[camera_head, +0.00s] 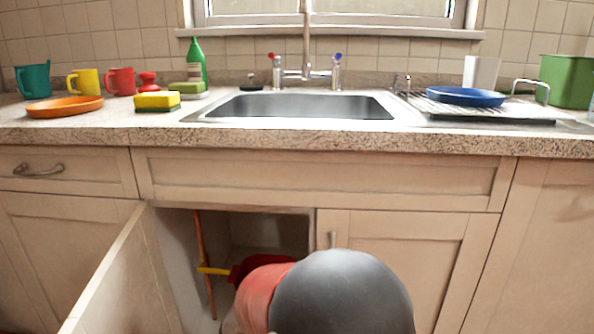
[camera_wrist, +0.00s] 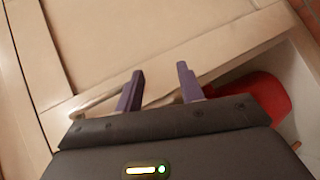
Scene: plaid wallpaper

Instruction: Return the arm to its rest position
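My gripper (camera_wrist: 160,85) shows in the wrist view with its two dark purple fingers apart and nothing between them. Beyond the fingertips is the edge of a closed beige cabinet door (camera_wrist: 110,40). In the head view my arm, dark grey and orange-red, rises at the bottom centre before the cabinet under the sink, and it hides my gripper there. The cabinet's left door (camera_head: 125,285) stands open. The right door (camera_head: 395,265) is closed.
Inside the cabinet are a red object (camera_head: 262,266), also right of my fingers in the wrist view (camera_wrist: 262,98), and an orange-brown stick (camera_head: 204,262). The stone counter (camera_head: 300,137) holds a sink (camera_head: 300,106), cups, plates, a sponge and a green bottle (camera_head: 196,63).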

